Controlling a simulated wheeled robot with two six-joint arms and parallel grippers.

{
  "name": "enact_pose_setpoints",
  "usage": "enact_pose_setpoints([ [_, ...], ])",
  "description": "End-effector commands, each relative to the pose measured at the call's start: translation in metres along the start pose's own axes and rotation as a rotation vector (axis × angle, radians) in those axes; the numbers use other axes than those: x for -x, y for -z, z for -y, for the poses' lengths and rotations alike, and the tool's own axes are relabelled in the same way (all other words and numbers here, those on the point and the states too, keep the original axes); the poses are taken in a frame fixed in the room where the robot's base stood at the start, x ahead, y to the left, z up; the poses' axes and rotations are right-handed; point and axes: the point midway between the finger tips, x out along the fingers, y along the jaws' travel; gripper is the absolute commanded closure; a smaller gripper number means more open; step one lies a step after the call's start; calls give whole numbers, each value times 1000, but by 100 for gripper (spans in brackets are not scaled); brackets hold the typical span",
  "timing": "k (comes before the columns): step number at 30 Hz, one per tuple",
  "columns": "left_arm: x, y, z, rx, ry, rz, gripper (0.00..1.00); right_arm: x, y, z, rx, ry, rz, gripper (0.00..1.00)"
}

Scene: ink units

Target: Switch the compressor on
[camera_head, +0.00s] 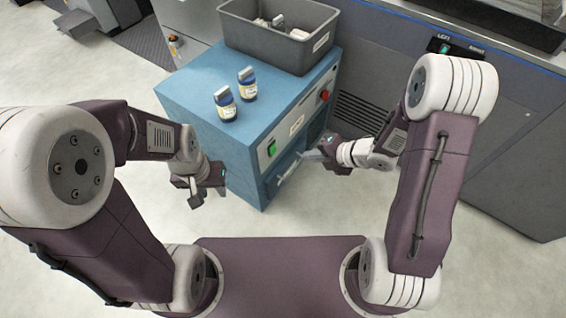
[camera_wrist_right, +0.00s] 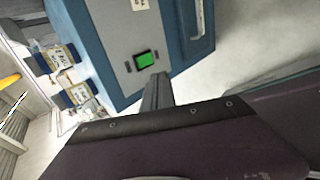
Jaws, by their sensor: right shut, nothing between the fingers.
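A blue cabinet (camera_head: 185,92) with a grey front panel stands in the middle of the head view. Its front has a green switch (camera_head: 271,148), a red knob (camera_head: 324,95), a label and a pale handle (camera_head: 288,170). I cannot read whether it is the compressor. In the right wrist view, the green switch (camera_wrist_right: 146,59) is lit-looking green in a dark frame. My right gripper (camera_head: 318,157) is shut and empty in front of the cabinet; its fingertips (camera_wrist_right: 157,80) appear just below the switch, contact unclear. My left gripper (camera_head: 207,195) is open and empty, left of the cabinet's front.
A large grey machine (camera_head: 480,110) with another small green switch (camera_head: 443,47) stands at the right. The floor in front is clear.

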Motion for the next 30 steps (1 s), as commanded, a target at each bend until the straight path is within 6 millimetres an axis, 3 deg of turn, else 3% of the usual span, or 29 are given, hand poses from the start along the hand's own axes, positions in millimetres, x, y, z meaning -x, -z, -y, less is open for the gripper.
enact_pose_setpoints([
  [13, -6, 0, 0, 0, 0, -1, 64, -7, -1, 2, -2, 0, 3, 100],
  [27, -53, -5, 1, 0, 0, 0, 64, -104, -1, 5, -1, 1, 2, 100],
  [30, -56, -6, 1, 0, 0, 0, 64, -117, -1, -7, 3, -2, 3, 100],
])
